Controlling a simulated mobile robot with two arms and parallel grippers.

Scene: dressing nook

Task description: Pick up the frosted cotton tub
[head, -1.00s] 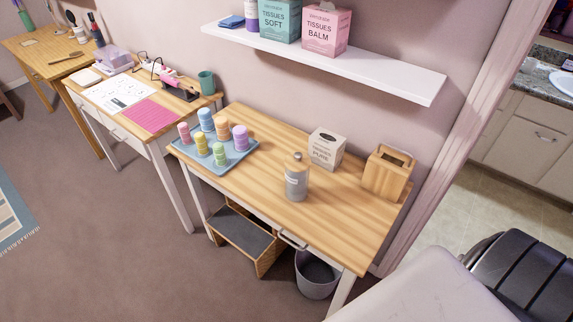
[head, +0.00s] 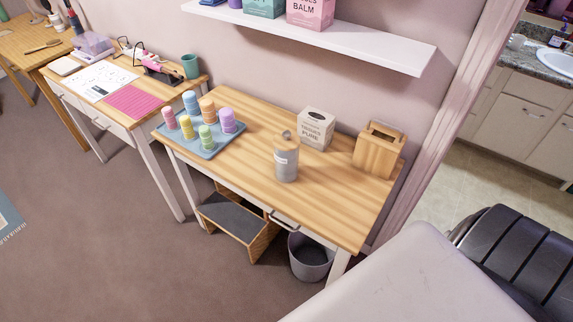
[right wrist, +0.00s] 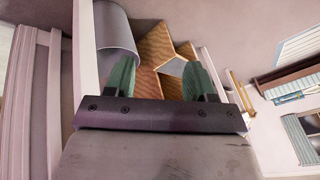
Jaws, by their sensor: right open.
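The frosted cotton tub (head: 286,163) is a grey, cylindrical jar with a wooden lid and a small label. It stands upright on the wooden table (head: 255,185), near the middle of the top, in the head view. My right gripper (right wrist: 160,65) shows in the right wrist view with its two green fingers spread apart and nothing between them. The tub does not show in that view, so the gripper is away from it. My left gripper is in neither view.
A white tissue box (head: 316,129) stands just behind the tub, and a wooden box (head: 379,150) to its right. A blue tray (head: 206,151) with several coloured bottles is at left. A white shelf (head: 330,38) overhangs behind. A bin (head: 310,258) and step stool (head: 238,222) sit below.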

